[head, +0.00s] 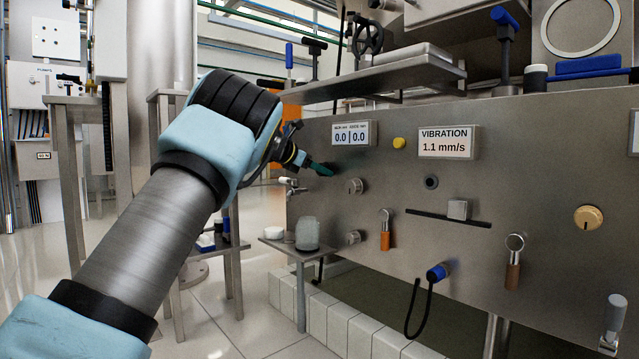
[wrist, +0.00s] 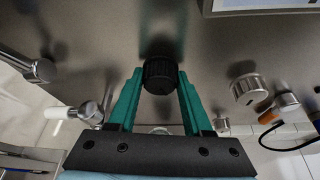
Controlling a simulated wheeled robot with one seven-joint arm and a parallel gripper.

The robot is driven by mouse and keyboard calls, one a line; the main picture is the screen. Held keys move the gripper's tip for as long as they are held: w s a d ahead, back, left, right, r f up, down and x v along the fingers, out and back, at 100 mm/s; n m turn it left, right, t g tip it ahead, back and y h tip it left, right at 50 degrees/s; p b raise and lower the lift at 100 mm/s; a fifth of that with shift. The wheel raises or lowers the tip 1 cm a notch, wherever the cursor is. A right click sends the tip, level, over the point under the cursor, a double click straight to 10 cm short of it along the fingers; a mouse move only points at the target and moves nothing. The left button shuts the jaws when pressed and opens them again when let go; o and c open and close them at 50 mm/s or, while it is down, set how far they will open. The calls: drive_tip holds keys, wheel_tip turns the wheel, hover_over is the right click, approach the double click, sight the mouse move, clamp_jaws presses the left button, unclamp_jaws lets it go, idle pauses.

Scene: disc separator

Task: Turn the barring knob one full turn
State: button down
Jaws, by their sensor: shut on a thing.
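The barring knob, a black ribbed round knob (wrist: 161,76), stands out from the steel panel in the middle of the wrist view. My gripper (wrist: 160,82) has its green fingers on either side of the knob and is shut on it. In the head view my gripper (head: 321,168) reaches the panel's left part, below the 0.0 | 0.0 display (head: 350,134). The knob itself is hard to make out there behind the fingers. I see no mark on the knob that shows its angle.
A silver ribbed knob (wrist: 248,88) sits close to the right of my gripper. A metal tap (wrist: 90,111) is at the lower left.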

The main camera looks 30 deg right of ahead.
drive_tip(key=shift+f+m+t+b, duration=0.15)
drive_tip(key=shift+m+t+b, duration=0.45)
drive_tip(key=shift+m+b, duration=0.3)
drive_tip(key=shift+m+t+b, duration=0.3)
drive_tip(key=shift+m+t, duration=0.2)
drive_tip(key=shift+m, duration=0.3)
drive_tip(key=shift+c, duration=1.7)
unclamp_jaws()
